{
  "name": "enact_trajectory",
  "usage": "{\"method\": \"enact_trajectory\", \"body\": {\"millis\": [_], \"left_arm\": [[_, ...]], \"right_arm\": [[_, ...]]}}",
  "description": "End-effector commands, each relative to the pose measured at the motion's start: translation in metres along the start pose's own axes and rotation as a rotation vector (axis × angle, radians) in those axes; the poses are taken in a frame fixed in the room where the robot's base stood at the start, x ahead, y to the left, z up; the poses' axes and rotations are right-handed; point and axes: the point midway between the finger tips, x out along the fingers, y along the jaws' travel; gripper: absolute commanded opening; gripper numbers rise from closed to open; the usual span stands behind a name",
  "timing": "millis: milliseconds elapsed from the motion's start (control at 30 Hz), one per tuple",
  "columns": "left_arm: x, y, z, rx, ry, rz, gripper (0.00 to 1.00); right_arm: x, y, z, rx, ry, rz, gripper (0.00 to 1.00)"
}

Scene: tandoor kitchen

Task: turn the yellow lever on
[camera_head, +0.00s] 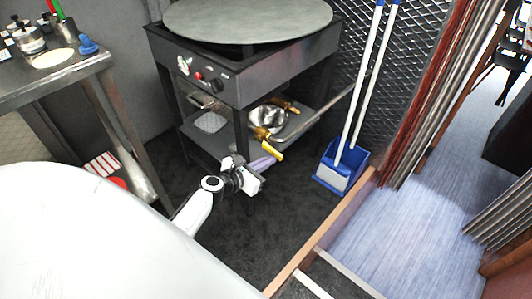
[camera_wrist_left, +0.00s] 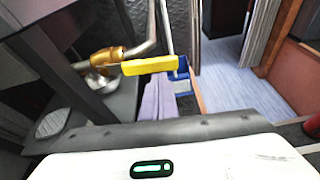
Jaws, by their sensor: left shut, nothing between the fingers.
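The yellow lever (camera_head: 271,150) sits on a brass valve (camera_head: 262,133) at the front of the lower shelf under the round griddle. In the left wrist view the lever (camera_wrist_left: 150,66) is a flat yellow bar reaching right from the brass valve (camera_wrist_left: 107,57). My left gripper (camera_head: 268,161) is shut and empty, its purple fingers just below the lever in the head view. In the left wrist view the fingers (camera_wrist_left: 158,98) point up at the lever's underside; I cannot tell whether they touch it. My right gripper is not in view.
A metal pipe (camera_head: 325,113) runs from the valve toward the back right. A steel bowl (camera_head: 267,118) is on the shelf behind the valve. A blue dustpan (camera_head: 342,168) stands to the right. The dark floor (camera_head: 235,240) in front is clear; a steel table (camera_head: 60,80) is at left.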

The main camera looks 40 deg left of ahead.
Motion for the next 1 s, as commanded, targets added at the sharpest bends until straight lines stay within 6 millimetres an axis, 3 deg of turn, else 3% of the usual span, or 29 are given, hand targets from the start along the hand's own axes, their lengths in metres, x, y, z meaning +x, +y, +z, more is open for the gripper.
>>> {"method": "enact_trajectory", "body": {"millis": [333, 1000], "left_arm": [[-0.003, -0.001, 0.011, -0.111, -0.002, -0.038, 0.00], [-0.007, -0.001, 0.015, -0.122, -0.004, -0.043, 0.00]], "right_arm": [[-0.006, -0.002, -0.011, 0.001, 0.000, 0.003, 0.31], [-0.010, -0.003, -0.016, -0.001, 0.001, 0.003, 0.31]]}}
